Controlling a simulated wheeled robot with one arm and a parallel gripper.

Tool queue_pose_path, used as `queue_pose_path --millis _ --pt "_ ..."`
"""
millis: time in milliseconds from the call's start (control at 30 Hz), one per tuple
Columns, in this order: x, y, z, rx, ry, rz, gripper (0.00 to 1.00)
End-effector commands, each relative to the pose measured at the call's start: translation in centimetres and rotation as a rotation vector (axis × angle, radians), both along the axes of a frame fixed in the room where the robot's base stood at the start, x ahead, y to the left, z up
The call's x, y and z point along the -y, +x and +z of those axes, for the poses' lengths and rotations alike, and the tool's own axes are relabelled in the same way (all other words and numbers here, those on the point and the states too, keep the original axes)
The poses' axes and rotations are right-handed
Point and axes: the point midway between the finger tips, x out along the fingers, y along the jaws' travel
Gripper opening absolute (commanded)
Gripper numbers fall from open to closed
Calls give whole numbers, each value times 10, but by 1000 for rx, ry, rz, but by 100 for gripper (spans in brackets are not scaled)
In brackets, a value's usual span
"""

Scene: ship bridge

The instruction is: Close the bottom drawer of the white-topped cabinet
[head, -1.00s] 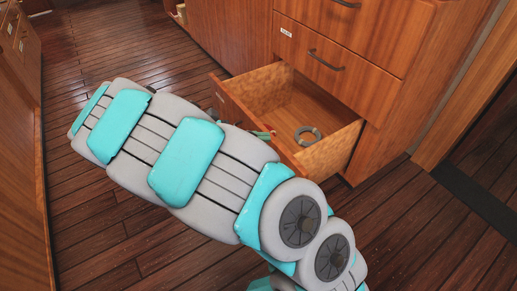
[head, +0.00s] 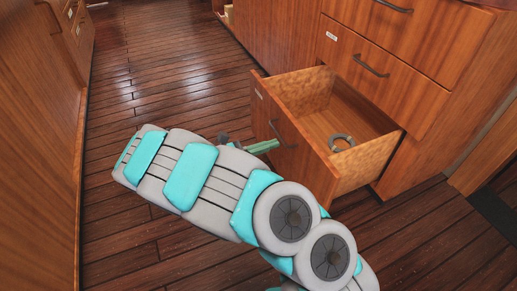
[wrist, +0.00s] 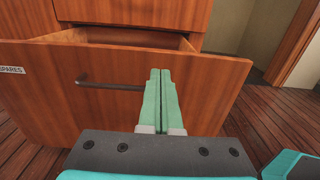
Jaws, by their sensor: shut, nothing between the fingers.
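The bottom drawer (head: 292,140) of the wooden cabinet (head: 425,60) is pulled out, with its inside showing. The wrist view shows its front panel (wrist: 60,110), with a dark bar handle (wrist: 108,84) and a label reading "SPARES" at the left. My gripper (head: 276,144) is shut and empty, its green fingertips at the drawer front. In the wrist view the fingers (wrist: 160,75) overlap the right end of the handle; I cannot tell whether they touch it or the panel. The cabinet's white top is out of view.
A grey ring-shaped object (head: 341,143) lies inside the drawer. Closed drawers with dark handles (head: 370,66) are above it. Another wooden cabinet front (head: 40,150) runs along the left. The plank floor (head: 160,70) between is clear.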

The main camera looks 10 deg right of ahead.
Motion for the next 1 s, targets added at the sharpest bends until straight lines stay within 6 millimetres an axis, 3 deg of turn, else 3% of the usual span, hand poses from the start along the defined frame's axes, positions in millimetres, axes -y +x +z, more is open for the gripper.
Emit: queue_pose_path --millis 200,400,1000 --pt "40 12 0 2 2 -3 0" --pt "64 20 1 2 -2 -2 0" --pt "72 24 1 2 0 0 0"
